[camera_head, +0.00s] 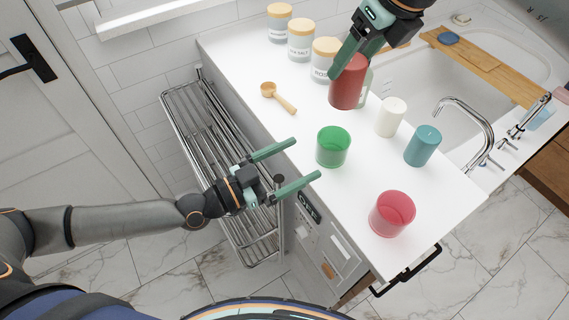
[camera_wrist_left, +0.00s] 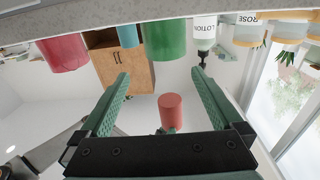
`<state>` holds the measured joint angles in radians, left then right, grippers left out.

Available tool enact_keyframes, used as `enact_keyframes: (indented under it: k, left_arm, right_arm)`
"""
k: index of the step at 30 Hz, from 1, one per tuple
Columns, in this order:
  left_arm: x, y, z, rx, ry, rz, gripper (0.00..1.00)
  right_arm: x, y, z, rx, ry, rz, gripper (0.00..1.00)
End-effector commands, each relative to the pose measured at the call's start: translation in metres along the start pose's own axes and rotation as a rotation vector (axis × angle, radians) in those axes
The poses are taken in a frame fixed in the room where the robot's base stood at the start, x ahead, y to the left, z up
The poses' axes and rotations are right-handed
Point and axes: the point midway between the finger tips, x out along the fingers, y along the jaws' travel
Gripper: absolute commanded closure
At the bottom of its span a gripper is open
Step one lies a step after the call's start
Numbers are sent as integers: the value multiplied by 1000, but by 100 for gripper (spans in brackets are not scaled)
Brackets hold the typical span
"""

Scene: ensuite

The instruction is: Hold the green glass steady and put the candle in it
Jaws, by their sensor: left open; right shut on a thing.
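The green glass (camera_head: 333,147) stands upright on the white counter and looks empty. It also shows in the left wrist view (camera_wrist_left: 165,38), which is upside down. My left gripper (camera_head: 306,160) is open, its two fingers pointing at the glass from the counter's left edge. The fingers are short of the glass, with nothing between them. My right gripper (camera_head: 347,58) is shut on the red candle (camera_head: 348,90), holding it beyond the glass in the head view. The red candle also shows in the left wrist view (camera_wrist_left: 171,110).
A white candle (camera_head: 390,117), a teal candle (camera_head: 422,146) and a red glass (camera_head: 392,214) stand to the right. A wooden scoop (camera_head: 279,98) and labelled jars (camera_head: 300,40) are farther back. A bottle (camera_wrist_left: 203,38) is partly hidden behind the red candle in the head view.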

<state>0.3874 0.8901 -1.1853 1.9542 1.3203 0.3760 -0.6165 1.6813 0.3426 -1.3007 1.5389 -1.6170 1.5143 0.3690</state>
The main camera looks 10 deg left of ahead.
Motion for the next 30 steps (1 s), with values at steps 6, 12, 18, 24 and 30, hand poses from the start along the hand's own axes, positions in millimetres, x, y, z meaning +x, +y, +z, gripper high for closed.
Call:
enact_keyframes:
  k: [6,12,18,24,30]
  left_arm:
    - [-15,-8,13,-17,-33,-15,0]
    - [-7,-10,15,-23,-36,-19,0]
    - [28,-10,16,-22,-35,-18,0]
    - [66,-10,18,-21,-36,-17,0]
    - [92,-10,19,-21,-38,-17,0]
  right_arm:
    - [0,0,0,0,-2,0,100]
    - [0,0,0,0,-1,0,100]
    - [0,0,0,0,-2,0,100]
    - [0,0,0,0,-2,0,100]
    - [0,0,0,0,-1,0,100]
